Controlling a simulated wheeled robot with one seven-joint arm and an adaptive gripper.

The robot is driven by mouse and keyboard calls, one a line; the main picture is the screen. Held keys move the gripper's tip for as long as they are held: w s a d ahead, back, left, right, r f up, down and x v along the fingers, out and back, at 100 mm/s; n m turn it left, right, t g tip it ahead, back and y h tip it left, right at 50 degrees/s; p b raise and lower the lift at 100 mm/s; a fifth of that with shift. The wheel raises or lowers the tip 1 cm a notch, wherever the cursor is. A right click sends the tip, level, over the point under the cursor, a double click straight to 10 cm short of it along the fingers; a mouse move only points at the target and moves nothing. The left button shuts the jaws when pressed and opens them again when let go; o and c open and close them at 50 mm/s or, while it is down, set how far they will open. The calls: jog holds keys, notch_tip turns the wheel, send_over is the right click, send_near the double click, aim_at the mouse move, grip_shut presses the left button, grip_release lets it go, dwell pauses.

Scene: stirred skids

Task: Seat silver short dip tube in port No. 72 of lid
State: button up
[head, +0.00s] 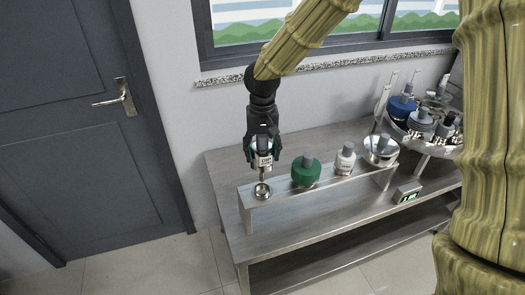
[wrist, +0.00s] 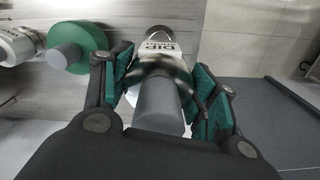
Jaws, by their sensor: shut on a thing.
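My gripper (head: 263,150) is shut on a silver piece with a grey cap and a white label that reads "DIP" (wrist: 158,45), which looks like the short dip tube. It is held upright, and a thin stem shows below it in the head view. A silver ring (head: 262,190) on the left end of the bench rack lies just beneath; I cannot tell whether the stem is inside it. A round silver vessel top (head: 427,143) at the far right carries several fittings and may be the lid. No port number is readable.
The raised metal rack (head: 285,195) also holds a green-collared piece (head: 306,172), a white-bodied piece (head: 345,159) and a wide silver piece (head: 381,151). A small box with a green display (head: 408,193) sits on the bench (head: 300,235) in front. The bench's left end is clear.

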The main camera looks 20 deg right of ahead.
jog(key=shift+r+p, duration=3.2)
jog(key=shift+r, duration=0.95)
